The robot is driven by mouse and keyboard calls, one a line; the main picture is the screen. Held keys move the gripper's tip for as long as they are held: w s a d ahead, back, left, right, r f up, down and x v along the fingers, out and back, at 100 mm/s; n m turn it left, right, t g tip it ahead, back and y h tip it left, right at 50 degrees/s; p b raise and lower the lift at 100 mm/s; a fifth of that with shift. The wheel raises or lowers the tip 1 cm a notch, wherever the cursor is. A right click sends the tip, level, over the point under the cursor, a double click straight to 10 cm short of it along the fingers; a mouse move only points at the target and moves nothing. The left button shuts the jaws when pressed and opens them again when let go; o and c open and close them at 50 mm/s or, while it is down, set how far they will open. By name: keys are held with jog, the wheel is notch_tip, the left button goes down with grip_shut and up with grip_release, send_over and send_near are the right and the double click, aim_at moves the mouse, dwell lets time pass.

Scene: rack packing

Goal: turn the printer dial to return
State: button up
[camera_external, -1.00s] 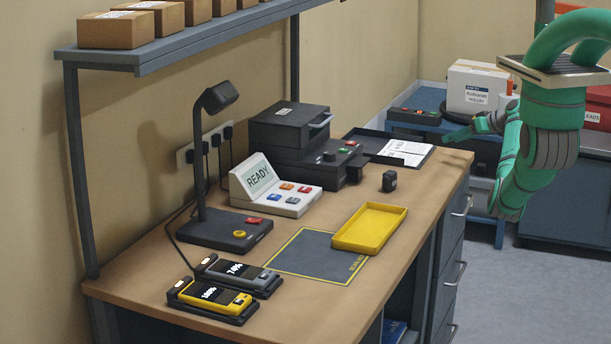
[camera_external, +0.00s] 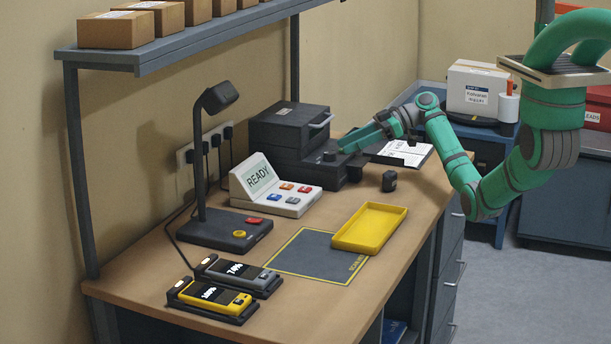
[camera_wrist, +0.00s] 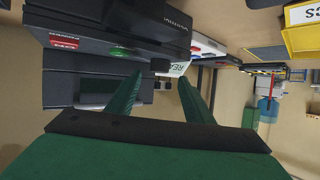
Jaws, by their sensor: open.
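The black printer (camera_external: 290,133) stands at the back of the desk. Its dark dial (camera_external: 330,156) is on the front part. My gripper (camera_external: 345,147) is open over the printer's right front, its fingertips close to the dial. In the wrist view, the two green fingers of my gripper (camera_wrist: 161,78) are apart, and a small dark knob (camera_wrist: 160,65), which looks like the dial, shows just past and between the tips. Whether the fingers touch it, and where the dial points, I cannot tell. The printer also shows in the wrist view (camera_wrist: 105,20).
A white console (camera_external: 275,190) reading READY stands left of the printer. A dark tray with paper (camera_external: 405,153) lies to its right. A small black block (camera_external: 389,181) and a yellow tray (camera_external: 370,228) are in front. A shelf (camera_external: 190,50) hangs above.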

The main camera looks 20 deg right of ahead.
aim_at(332, 152)
jog(key=shift+x, duration=2.35)
jog(key=c, duration=1)
